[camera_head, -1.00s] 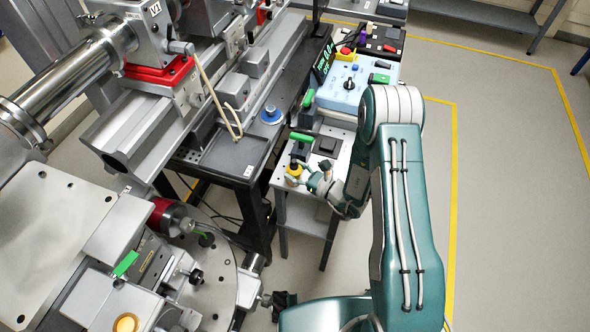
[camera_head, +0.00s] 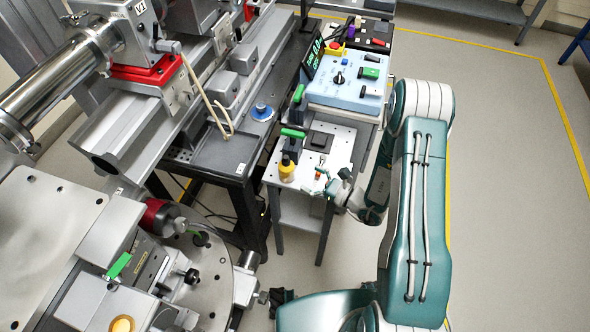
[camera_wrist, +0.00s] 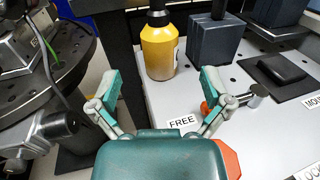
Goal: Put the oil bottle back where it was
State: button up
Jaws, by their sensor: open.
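The oil bottle, a yellow bottle (camera_head: 287,173) with a black top, stands upright near the left edge of the small white side table (camera_head: 338,150). In the wrist view the yellow bottle (camera_wrist: 159,52) is straight ahead, beyond the fingertips, with its top cut off by the frame. My gripper (camera_head: 319,183) is to the right of the bottle, apart from it. In the wrist view my gripper (camera_wrist: 160,84) has its fingers spread wide with nothing between them. A label reading FREE (camera_wrist: 182,122) lies on the table top between bottle and gripper.
A dark block (camera_wrist: 215,40) stands right of the bottle, and a black pad (camera_wrist: 282,68) lies farther right. A small metal-and-orange piece (camera_wrist: 245,98) lies close by the right finger. A light-blue control box (camera_head: 345,88) stands behind. The black bench (camera_head: 215,160) borders the left.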

jog(key=v, duration=0.4)
jog(key=s+a+r+n+g+h, duration=0.1)
jog(key=s+a+r+n+g, duration=0.1)
jog(key=s+r+n+g, duration=0.25)
jog(key=s+a+r+n+g, duration=0.1)
jog(key=a+r+n+g, duration=0.15)
jog(key=r+n, duration=0.35)
jog(key=s+a+r+n+g+h, duration=0.1)
jog(key=s+r+n+g, duration=0.3)
jog(key=r, duration=0.3)
jog(key=s+d+r+n+t+h, duration=0.3)
jog(key=s+d+r+n+h, duration=0.1)
jog(key=d+r+n+h, duration=0.1)
jog(key=s+d+r+n+t+h, duration=0.3)
jog(key=s+d+r+n+h, duration=0.2)
jog(key=r, duration=0.5)
jog(key=h, duration=0.2)
jog(key=shift+s+h, duration=0.2)
jog(key=shift+h, duration=0.2)
jog(key=shift+n, duration=0.25)
